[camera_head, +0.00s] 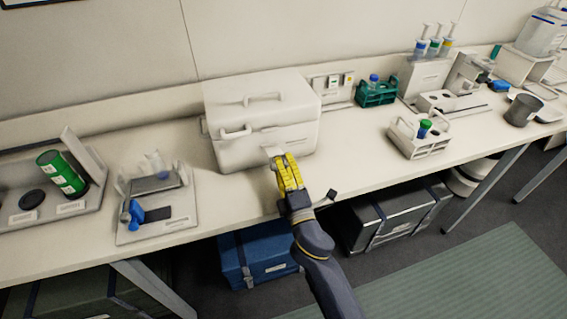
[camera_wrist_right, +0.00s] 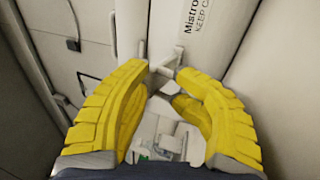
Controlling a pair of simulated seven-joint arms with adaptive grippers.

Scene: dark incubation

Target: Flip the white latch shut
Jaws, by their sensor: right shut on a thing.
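The white box (camera_head: 262,122) stands on the bench with its lid down. Its white latch (camera_head: 272,151) is on the front face, at the tips of my right gripper (camera_head: 283,160). In the right wrist view the latch (camera_wrist_right: 154,66) shows as a small white piece at the seam, between the yellow fingertips of my right gripper (camera_wrist_right: 163,76). The right gripper is shut on the latch, and its fingers hide part of it. Whether the latch is fully flat against the box I cannot tell. My left gripper is not in view.
A teal rack (camera_head: 377,94) and a white tube rack (camera_head: 420,140) stand to the right. A blue case (camera_head: 257,262) is under the bench.

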